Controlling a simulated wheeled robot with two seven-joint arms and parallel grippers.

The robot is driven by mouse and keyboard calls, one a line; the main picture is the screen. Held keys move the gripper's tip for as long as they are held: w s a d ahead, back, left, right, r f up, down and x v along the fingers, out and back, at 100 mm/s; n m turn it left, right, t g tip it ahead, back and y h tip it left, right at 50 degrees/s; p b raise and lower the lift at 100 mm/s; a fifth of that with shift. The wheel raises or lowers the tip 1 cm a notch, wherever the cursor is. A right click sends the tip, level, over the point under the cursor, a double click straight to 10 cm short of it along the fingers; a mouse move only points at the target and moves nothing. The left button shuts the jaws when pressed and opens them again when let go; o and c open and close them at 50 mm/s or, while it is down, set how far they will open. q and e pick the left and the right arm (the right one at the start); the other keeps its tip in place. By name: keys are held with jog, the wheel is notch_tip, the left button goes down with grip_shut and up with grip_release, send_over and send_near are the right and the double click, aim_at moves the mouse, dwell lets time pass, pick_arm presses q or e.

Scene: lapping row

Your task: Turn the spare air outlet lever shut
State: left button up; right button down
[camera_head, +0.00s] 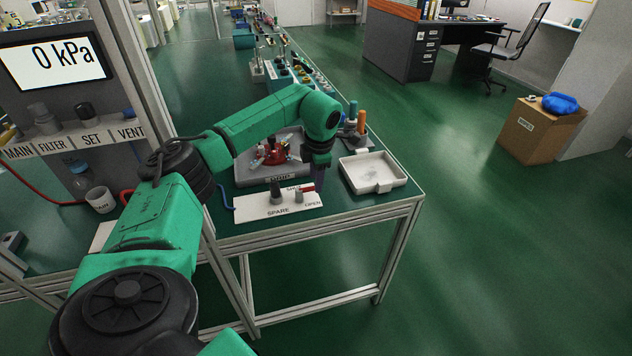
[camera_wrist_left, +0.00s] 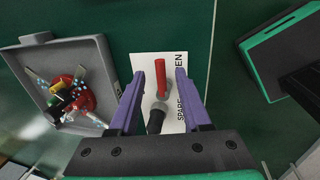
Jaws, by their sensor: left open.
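The spare air outlet is a white plate (camera_head: 250,208) marked SPARE, SHUT and OPEN, at the bench's front; it also shows in the wrist view (camera_wrist_left: 145,66). Its red lever (camera_wrist_left: 161,78) sits on a grey hub, the handle pointing up in the wrist view beside the word OPEN. A dark fitting (camera_wrist_left: 155,122) stands at the hub's near side. My left gripper (camera_wrist_left: 160,74) is open, its purple fingers either side of the lever in view; contact cannot be told. The right gripper is out of view.
A grey tray (camera_wrist_left: 102,44) with a red fixture lies left of the plate in the wrist view. A white tray (camera_head: 372,187) stands right of my gripper, with tool handles behind it. A gauge display (camera_head: 55,62) reads 0 kPa. The plate's front edge is clear.

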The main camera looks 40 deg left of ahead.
pick_arm(q)
notch_tip(320, 180, down, 2)
jog(key=shift+w+a+f, duration=0.1)
jog(key=shift+w+a, duration=0.05)
jog(key=shift+c, duration=0.3)
grip_shut()
